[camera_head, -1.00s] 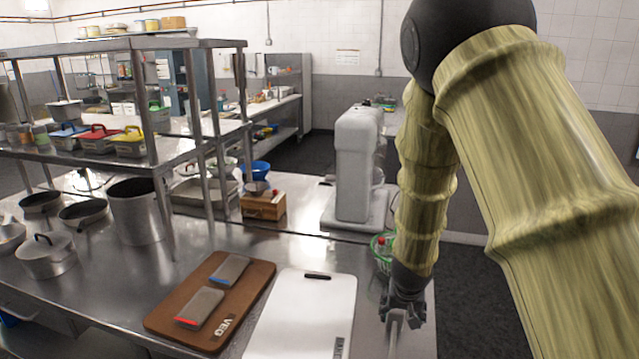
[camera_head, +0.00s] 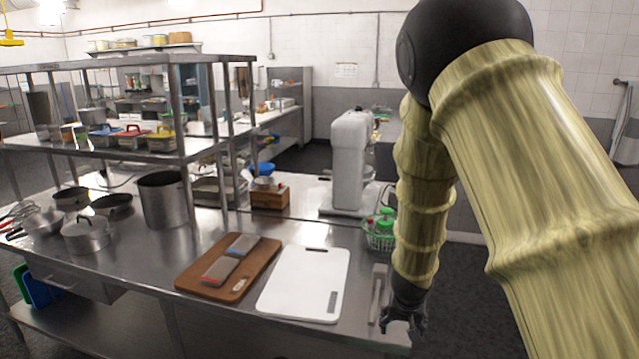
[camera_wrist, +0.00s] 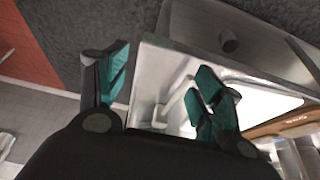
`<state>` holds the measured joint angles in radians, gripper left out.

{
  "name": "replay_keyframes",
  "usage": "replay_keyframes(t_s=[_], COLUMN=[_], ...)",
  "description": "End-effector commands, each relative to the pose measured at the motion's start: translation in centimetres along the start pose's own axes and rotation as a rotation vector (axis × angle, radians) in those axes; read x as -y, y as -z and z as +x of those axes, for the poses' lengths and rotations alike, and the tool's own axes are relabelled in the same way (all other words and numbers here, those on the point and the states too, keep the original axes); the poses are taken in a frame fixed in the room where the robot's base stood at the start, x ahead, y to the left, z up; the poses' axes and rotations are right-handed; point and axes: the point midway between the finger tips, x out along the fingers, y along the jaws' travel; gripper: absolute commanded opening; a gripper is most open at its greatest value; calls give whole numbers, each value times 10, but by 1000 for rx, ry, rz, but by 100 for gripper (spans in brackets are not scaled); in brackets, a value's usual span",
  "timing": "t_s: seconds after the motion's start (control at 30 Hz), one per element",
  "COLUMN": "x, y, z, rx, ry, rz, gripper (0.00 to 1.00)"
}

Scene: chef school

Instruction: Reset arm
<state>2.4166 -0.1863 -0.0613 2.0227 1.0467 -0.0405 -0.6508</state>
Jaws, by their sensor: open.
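My gripper (camera_head: 404,312) hangs at the right end of the steel counter (camera_head: 210,312), low near its edge. In the wrist view my gripper (camera_wrist: 155,95) has its teal-padded fingers spread apart with nothing between them. The counter's corner and a shiny steel surface (camera_wrist: 148,78) lie beyond the fingers in that view. My arm fills the right side of the head view and hides part of the room behind it.
A white cutting board (camera_head: 290,290) and a brown board (camera_head: 200,286) with two grey blocks lie left of my gripper. A green-topped basket (camera_head: 380,238) and a white mixer (camera_head: 349,165) stand behind. Pots (camera_head: 165,205) and a shelf rack (camera_head: 170,155) are further left.

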Motion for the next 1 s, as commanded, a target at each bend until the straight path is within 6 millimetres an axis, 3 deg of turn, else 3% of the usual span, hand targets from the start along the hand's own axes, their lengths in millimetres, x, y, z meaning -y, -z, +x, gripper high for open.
replay_keyframes(t_s=[0.37,0.57,0.77,1.0], x=[-27,-51,-82,-118], y=[-49,-97,-176,-297], z=[49,72,121,171], rx=[57,90,157,241], ry=[-62,-101,-149,-156], rz=[-28,-54,-110,-192], gripper=[68,68,68,68])
